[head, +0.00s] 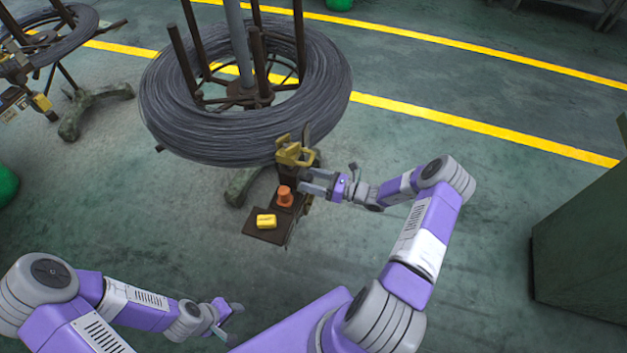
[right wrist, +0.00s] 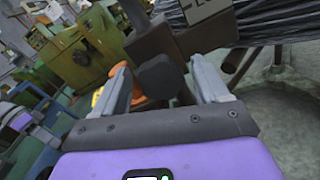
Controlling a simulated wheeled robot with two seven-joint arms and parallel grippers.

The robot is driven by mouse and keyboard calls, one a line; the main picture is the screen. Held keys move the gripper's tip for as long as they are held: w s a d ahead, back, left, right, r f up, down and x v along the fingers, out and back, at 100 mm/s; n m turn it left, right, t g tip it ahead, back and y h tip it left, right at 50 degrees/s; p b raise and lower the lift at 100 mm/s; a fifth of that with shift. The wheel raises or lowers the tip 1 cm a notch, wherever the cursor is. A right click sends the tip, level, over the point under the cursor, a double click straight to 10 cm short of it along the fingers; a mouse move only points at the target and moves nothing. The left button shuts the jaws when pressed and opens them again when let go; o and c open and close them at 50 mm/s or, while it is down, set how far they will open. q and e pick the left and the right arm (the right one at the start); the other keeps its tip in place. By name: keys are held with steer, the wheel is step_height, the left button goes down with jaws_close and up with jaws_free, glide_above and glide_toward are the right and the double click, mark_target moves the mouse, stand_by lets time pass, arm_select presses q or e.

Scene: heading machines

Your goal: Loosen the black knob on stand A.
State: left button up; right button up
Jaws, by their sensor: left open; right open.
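The black knob (right wrist: 156,78) shows in the right wrist view on the end of a dark bracket. It sits between the spread fingers of my right gripper (right wrist: 160,66), with visible space to each finger. In the head view my right gripper (head: 305,181) is at the right side of the stand's dark post (head: 291,199), just below the coil; the knob cannot be made out there. The stand carries a large coil of dark wire (head: 330,95). My left gripper (head: 234,310) is open and empty, low over the floor, away from the stand. No letter A is readable.
Brass-coloured fittings (head: 294,153) are just above my right gripper. Another coil stand (head: 70,35) is far left. A green cabinet (head: 580,235) stands right; floor between is clear.

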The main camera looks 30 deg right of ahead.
steer(key=shift+c, duration=0.5)
steer(key=c, duration=1)
steer(key=shift+o, duration=0.2)
steer(key=shift+n, duration=0.3)
steer(key=n+p, duration=0.1)
steer(key=n, duration=0.3)
steer(key=shift+s+a+n, duration=0.1)
steer(key=shift+n, duration=0.2)
steer(key=n+p, duration=0.1)
steer(key=n, duration=0.4)
steer(key=shift+s+a+p, duration=0.1)
steer(key=shift+p, duration=0.2)
steer(key=n+p, duration=0.1)
steer(key=n, duration=0.4)
steer(key=shift+f+n, duration=0.1)
steer(key=shift+n, duration=0.3)
steer(key=n+p, duration=0.1)
steer(key=n, duration=0.3)
steer(key=shift+f+n, duration=0.15)
steer(key=shift+n, duration=0.15)
